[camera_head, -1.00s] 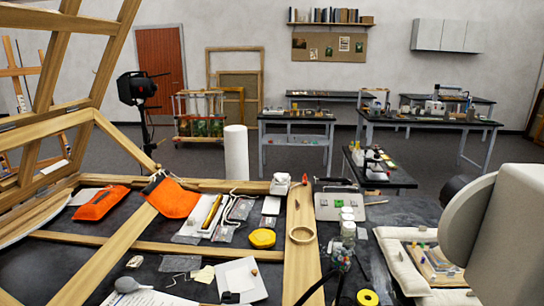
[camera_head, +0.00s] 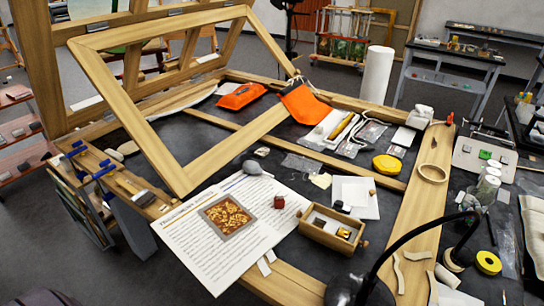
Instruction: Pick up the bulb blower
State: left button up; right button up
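The bulb blower (camera_head: 252,167) is a small grey rounded bulb with a narrow tip. It lies on the dark worktop at the top edge of a large printed sheet (camera_head: 185,246), just right of the leaning wooden frame's lower corner. Nothing covers it in the head view. Neither of my grippers is in view, so I cannot see how they stand relative to the blower.
A leaning wooden frame (camera_head: 130,117) rises left of the blower. A black curved lamp arm (camera_head: 418,225) crosses the front right. Orange pouches (camera_head: 241,95) lie behind.

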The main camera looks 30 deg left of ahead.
aim_at(260, 172)
jog(key=k+j, duration=0.15)
jog(key=j, duration=0.25)
jog(key=k+j, duration=0.15)
jog(key=j, duration=0.25)
jog(key=k+j, duration=0.15)
jog(key=j, duration=0.2)
jog(key=k+j, duration=0.15)
jog(key=j, duration=0.25)
